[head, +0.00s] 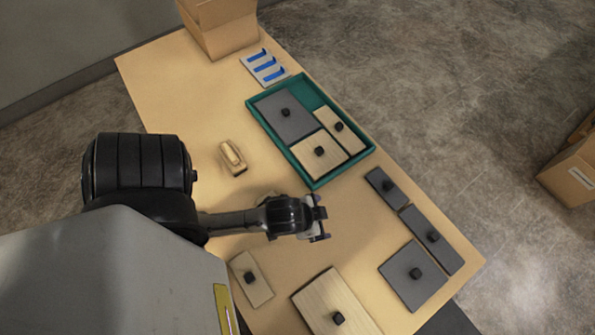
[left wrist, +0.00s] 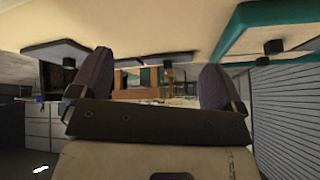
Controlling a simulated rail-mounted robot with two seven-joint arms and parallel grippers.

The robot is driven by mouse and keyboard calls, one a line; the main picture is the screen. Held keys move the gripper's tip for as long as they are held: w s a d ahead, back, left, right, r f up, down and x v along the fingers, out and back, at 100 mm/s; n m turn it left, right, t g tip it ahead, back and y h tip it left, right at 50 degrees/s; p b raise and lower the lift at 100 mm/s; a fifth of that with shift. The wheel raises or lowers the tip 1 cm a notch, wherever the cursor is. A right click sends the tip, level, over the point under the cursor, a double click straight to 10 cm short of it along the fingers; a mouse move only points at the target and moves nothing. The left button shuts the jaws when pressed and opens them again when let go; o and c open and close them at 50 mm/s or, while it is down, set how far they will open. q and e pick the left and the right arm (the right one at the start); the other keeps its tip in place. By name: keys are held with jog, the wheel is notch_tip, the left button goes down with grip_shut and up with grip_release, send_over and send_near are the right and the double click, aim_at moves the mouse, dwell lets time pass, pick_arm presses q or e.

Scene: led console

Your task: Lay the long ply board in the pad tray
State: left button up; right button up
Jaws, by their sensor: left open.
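The teal pad tray (head: 357,160) holds a large grey board (head: 284,112) and two ply boards, a squarish one (head: 312,160) and a narrower one (head: 331,121). A bare strip of tray lies beside the grey board. Outside it, a narrow ply board (head: 243,265) and a wider ply board (head: 323,293), cut off by the picture's bottom edge, lie flat with black knobs; I cannot tell surely which is the long one. My left gripper (head: 319,217) is open and empty, between the tray and these boards. Its spread fingers show in the left wrist view (left wrist: 155,85). My right gripper is not in view.
Three grey boards with knobs, a small one (head: 377,178), a narrow one (head: 445,254) and a wide one (head: 405,290), lie at the table's right. A tan block-like object (head: 232,158), a blue-marked card (head: 263,66) and a cardboard box (head: 220,30) are further back.

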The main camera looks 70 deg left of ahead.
pick_arm(q)
jog(key=s+g, duration=0.1)
jog(key=s, duration=0.1)
jog(key=s+d+g, duration=0.1)
jog(key=s, duration=0.1)
jog(key=s+g+h, duration=0.1)
jog(key=s, duration=0.1)
jog(key=shift+s+d+f+m, duration=0.15)
jog(key=shift+f+m, duration=0.2)
jog(key=shift+m, duration=0.05)
notch_tip(320, 180, up, 28)
jog(key=p, duration=2.7)
jog(key=shift+p, duration=0.4)
